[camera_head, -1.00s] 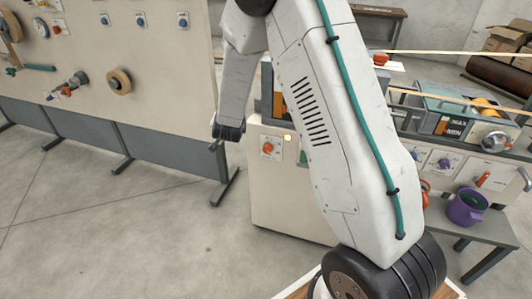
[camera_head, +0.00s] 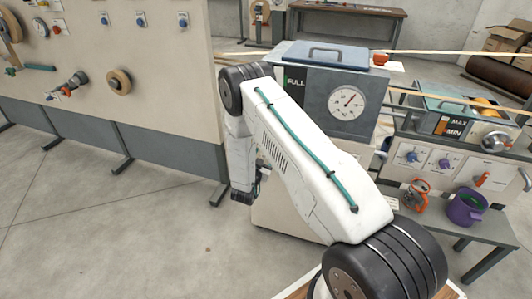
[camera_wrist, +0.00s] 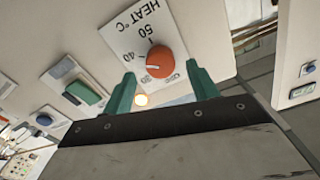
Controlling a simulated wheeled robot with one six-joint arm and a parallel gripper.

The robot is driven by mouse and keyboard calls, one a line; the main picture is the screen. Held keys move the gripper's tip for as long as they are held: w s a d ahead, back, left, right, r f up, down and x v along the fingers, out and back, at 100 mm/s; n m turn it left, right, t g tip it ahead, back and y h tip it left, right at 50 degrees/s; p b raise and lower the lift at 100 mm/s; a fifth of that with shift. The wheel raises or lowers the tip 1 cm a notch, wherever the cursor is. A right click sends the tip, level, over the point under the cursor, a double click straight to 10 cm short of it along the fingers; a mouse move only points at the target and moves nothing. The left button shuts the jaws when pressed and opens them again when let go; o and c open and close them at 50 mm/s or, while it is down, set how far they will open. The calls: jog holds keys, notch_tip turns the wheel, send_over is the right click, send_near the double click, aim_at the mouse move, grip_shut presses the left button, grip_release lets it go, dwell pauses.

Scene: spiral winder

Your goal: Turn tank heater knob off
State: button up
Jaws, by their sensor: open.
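The orange heater knob (camera_wrist: 160,62) is on a white plate marked HEAT °C, which appears turned over in the wrist view. Its pale pointer line points to the left, toward the marks near 40. My gripper (camera_wrist: 163,86) is open, with its two teal fingertips just below the knob in the picture and nothing between them. Whether a fingertip touches the plate is unclear. In the head view my arm hides the knob. The tank (camera_head: 330,95) has a blue lid, a FULL label and a round dial.
A bench at right holds a purple pot (camera_head: 467,207) and an orange-handled item (camera_head: 416,196). A large panel (camera_head: 150,55) stands at left. The floor in front of it is clear.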

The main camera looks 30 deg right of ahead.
jog(key=x, duration=0.3)
jog(key=shift+w+d, duration=0.25)
jog(key=c, duration=1)
